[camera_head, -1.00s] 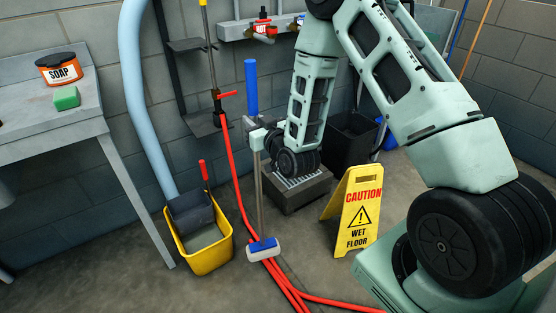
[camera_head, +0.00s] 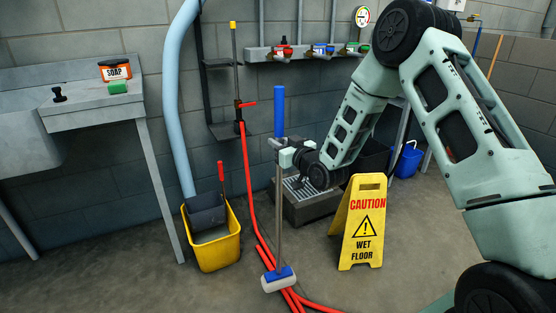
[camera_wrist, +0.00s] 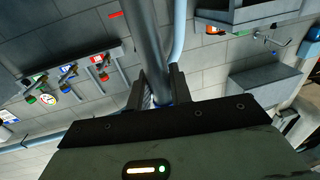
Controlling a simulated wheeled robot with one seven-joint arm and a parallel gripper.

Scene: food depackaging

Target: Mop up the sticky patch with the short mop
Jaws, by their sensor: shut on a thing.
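The short mop (camera_head: 279,210) stands almost upright in the head view, with a blue grip at its top and a blue-and-white head (camera_head: 278,279) low down over the red hose. I cannot tell whether the head touches the floor. My gripper (camera_head: 281,146) is shut on the mop's handle just below the blue grip. In the wrist view the grey handle (camera_wrist: 145,45) runs up from between my gripper's fingers (camera_wrist: 160,90). I make out no sticky patch on the floor in these frames.
A yellow wet-floor sign (camera_head: 362,222) stands right of the mop. A yellow mop bucket (camera_head: 213,246) stands to its left. A red hose (camera_head: 252,190) runs along the floor by the mop head. A grey drain box (camera_head: 312,205) sits behind. Bare floor (camera_head: 110,270) lies at the lower left.

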